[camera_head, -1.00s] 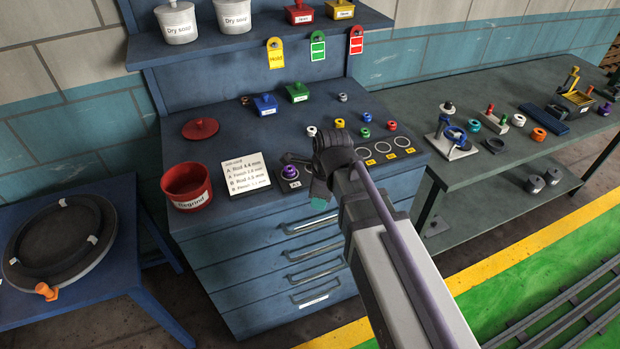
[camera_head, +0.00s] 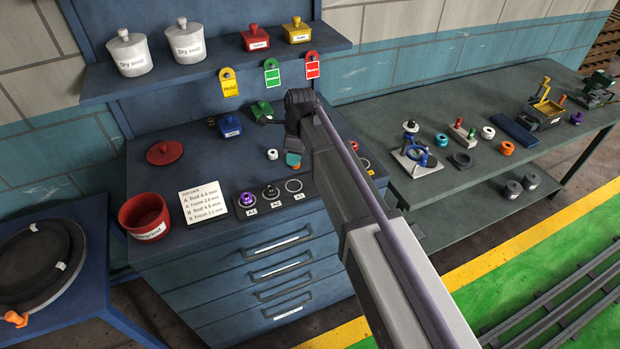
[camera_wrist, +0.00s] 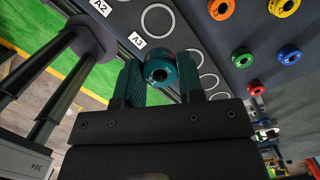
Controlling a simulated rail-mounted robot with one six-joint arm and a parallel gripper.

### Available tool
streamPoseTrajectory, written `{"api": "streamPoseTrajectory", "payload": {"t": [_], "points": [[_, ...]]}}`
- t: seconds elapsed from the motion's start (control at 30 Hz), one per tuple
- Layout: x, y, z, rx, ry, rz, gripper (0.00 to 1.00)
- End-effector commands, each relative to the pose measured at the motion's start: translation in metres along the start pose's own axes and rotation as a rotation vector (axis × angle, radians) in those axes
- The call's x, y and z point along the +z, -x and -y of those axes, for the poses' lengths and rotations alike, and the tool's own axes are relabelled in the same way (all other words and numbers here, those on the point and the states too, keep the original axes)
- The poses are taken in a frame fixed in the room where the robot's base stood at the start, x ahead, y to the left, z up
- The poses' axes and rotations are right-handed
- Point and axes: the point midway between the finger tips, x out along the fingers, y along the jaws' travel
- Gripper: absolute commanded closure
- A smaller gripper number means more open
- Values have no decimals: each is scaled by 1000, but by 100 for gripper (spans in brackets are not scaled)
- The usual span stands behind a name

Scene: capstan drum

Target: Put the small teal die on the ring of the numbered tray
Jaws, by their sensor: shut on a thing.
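In the head view my gripper (camera_head: 293,158) hangs over the bench, just behind the front tray; the die cannot be made out clearly there. The numbered tray (camera_head: 258,206) is a dark strip along the bench front with white rings and labels. A purple die stands at A1 and a dark grey one at A2. The ring by A3 (camera_wrist: 157,20) is empty. My arm hides the tray's right part.
Loose orange (camera_wrist: 220,9), green (camera_wrist: 242,57), blue (camera_wrist: 289,54) and red (camera_wrist: 256,87) dies lie behind the tray. A red pot (camera_head: 146,216) and a note card (camera_head: 205,201) stand to the left. Hanging tags and a shelf (camera_head: 210,62) rise behind.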

Motion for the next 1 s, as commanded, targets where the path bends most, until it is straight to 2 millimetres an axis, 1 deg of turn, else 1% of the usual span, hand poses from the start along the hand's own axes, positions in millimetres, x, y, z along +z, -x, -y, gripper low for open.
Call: {"api": "streamPoseTrajectory", "payload": {"t": [0.07, 0.13, 0.3, 0.37, 0.47, 0.5, 0.57, 0.63, 0.7, 0.77, 0.8, 0.9, 1.0], "points": [[-1, -6, -1, 0, 3, 0, 92], [-3, -20, -1, 0, 3, 0, 92], [-8, -63, -1, 0, 2, 0, 92], [-9, -68, -1, 0, 2, 0, 92], [-8, -65, -1, 0, 2, 0, 92], [-9, -67, -1, 0, 2, 0, 92], [-10, -77, -1, 0, 2, 0, 92], [-12, -93, -1, 0, 2, 0, 92], [-13, -104, -1, 0, 2, 0, 92], [-13, -104, -1, 0, 2, 0, 92], [-13, -102, -1, 0, 2, 0, 96], [-13, -99, -1, 0, 2, 0, 96], [-13, -101, -1, 0, 2, 0, 96]]}}
